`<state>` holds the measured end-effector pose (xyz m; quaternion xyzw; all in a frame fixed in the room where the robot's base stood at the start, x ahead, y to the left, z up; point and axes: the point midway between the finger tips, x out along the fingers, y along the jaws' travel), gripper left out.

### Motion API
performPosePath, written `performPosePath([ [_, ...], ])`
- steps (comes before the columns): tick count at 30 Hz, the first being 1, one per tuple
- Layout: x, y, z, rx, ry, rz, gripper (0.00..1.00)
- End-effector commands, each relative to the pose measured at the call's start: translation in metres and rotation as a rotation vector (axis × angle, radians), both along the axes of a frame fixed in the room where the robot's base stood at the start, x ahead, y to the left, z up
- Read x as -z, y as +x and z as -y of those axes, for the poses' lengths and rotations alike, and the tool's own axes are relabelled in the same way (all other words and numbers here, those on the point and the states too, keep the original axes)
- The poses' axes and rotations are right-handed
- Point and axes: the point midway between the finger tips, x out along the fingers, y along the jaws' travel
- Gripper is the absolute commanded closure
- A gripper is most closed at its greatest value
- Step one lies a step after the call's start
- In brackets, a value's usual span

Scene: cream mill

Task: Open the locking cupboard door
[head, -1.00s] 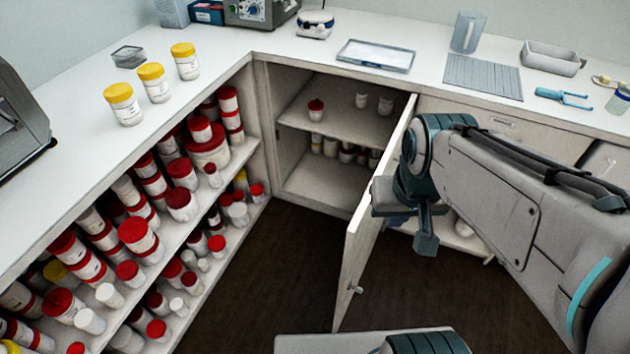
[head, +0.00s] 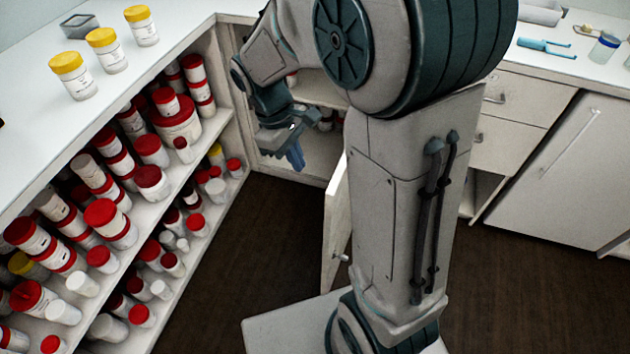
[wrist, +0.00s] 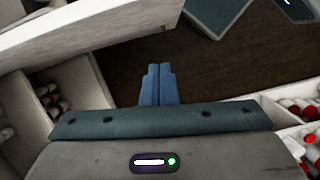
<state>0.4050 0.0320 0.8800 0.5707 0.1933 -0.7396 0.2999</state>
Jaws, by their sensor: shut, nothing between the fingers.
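The white cupboard door (head: 334,232) stands ajar, swung out into the floor space in the head view. A small metal knob (head: 343,258) shows near its lower edge. My arm hides much of the door and part of the opening. My gripper (head: 297,158) is at the cupboard opening, to the left of the door, fingers pointing down. In the wrist view the blue fingers (wrist: 158,86) are together and empty. A pale panel (wrist: 90,28), apparently the door, crosses the upper left there, apart from the fingers.
Open shelves (head: 190,245) packed with red-lidded jars run along the left. Several yellow-lidded jars (head: 102,50) stand on the counter (head: 180,50). Drawers (head: 515,95) and a closed pale front (head: 570,170) are at right. The dark floor (head: 265,240) is clear.

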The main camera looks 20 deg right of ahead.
Motion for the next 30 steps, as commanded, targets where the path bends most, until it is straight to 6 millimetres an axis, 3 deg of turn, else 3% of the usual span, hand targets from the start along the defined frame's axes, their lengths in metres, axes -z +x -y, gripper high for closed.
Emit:
performPosePath([
  [1, 0.014, 0.006, -0.004, -0.042, -0.011, -0.034, 1.00],
  [3, 0.024, 0.013, -0.007, -0.088, -0.021, -0.066, 1.00],
  [11, 0.043, 0.020, -0.009, -0.155, -0.036, -0.115, 1.00],
  [14, 0.054, 0.017, -0.006, -0.155, -0.036, -0.118, 1.00],
  [26, 0.132, -0.004, 0.018, -0.153, -0.036, -0.118, 1.00],
  [30, 0.130, -0.017, 0.035, -0.150, -0.035, -0.112, 1.00],
])
